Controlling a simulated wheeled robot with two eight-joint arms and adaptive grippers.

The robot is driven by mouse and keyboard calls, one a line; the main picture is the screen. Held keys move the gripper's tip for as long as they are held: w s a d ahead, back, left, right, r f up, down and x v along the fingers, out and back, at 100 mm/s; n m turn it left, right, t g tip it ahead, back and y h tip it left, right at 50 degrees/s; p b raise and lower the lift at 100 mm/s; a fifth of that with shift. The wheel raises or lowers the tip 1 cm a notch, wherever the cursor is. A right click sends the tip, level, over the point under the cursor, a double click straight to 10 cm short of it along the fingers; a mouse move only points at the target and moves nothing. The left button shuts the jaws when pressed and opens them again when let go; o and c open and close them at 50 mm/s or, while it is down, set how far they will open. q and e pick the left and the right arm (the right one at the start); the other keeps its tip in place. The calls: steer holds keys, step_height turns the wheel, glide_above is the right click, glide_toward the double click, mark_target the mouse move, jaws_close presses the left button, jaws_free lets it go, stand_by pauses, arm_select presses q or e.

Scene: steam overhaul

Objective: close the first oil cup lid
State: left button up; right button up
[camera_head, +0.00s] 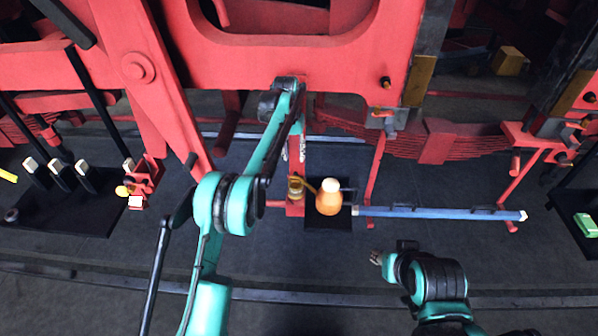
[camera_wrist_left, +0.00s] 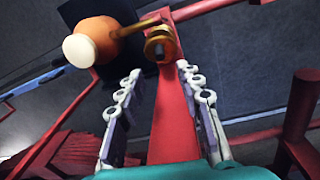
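The brass oil cup (camera_head: 296,188) sits on a red bracket low in the middle of the head view. It also shows in the left wrist view (camera_wrist_left: 160,47), just beyond my fingertips, with a dark round part at its centre. I cannot tell its lid apart clearly or see how far open it is. My left gripper (camera_wrist_left: 160,72) is open, its two fingers apart on either side of a red bar, with nothing held. In the head view my left gripper (camera_head: 294,148) is partly hidden by its arm, above the cup. My right gripper (camera_head: 377,258) is at lower right, away from the cup.
An orange oil can (camera_head: 329,203) with a pale top stands on a dark mat beside the cup, its spout reaching toward it. A blue bar (camera_head: 440,213) extends to the right. Red frame beams (camera_head: 270,65) hang above. A dark tray (camera_head: 60,215) lies left.

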mark_target(296, 173)
arm_select(q)
steer(key=f, duration=0.5)
steer(key=f+b, duration=0.1)
steer(key=f, duration=0.2)
steer(key=shift+d+f, duration=0.2)
steer(key=shift+d, duration=0.1)
jaws_close()
